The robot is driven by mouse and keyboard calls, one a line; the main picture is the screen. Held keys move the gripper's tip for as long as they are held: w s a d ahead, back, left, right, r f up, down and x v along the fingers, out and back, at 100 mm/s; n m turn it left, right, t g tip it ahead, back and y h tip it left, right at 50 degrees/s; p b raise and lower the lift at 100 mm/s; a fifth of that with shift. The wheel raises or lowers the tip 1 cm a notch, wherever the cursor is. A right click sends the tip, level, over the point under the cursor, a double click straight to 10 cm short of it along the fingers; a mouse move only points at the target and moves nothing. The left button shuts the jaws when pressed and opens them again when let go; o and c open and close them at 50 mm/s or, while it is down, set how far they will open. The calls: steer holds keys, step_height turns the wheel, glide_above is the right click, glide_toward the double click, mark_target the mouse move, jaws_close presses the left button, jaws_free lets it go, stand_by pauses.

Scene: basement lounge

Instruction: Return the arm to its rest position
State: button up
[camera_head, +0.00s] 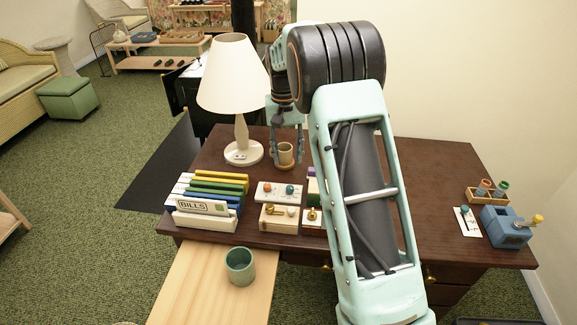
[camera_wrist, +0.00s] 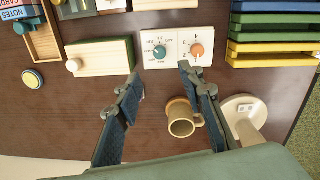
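My gripper (camera_head: 287,156) hangs over the back of the dark wooden desk (camera_head: 437,165), to the right of the lamp. In the wrist view its two dark blue fingers (camera_wrist: 160,76) are spread apart with nothing between them, so it is open. A small tan cup (camera_head: 285,150) stands upright near the fingers in the head view. In the wrist view the cup (camera_wrist: 181,122) is partly hidden behind the right finger; I cannot tell whether they touch. My arm reaches out over the desk and hides part of its middle.
A white lamp (camera_head: 233,80) stands close left of the gripper. A coloured file rack (camera_head: 207,200), dial panel (camera_head: 279,193) and small drawer box (camera_head: 279,218) sit in front. A blue sharpener (camera_head: 506,227) is at right.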

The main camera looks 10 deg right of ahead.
steer(key=shift+r, duration=0.3)
steer(key=s+a+r+m+y+p, duration=0.25)
steer(key=s+r, duration=0.35)
steer(key=r, duration=0.4)
steer(key=s+a+r+m+t+y+p, duration=0.15)
steer(key=s+r+m, duration=0.25)
steer(key=s+r, duration=0.4)
steer(key=s+a+r+m+y+p, duration=0.1)
steer(key=s+a+r+m+p, duration=0.3)
steer(key=r, duration=0.7)
steer(key=s+d+f+n+t+h+b, duration=0.2)
steer(key=s+d+f+n+b, duration=0.2)
steer(key=s+f+n, duration=0.3)
steer(key=s+d+f+n+t+h+b, duration=0.2)
steer(key=s+d+f+n+b, duration=0.25)
steer(key=s+f, duration=0.35)
step_height(320, 180, up, 14)
steer(key=p, duration=1.5)
steer(key=shift+r, duration=0.25)
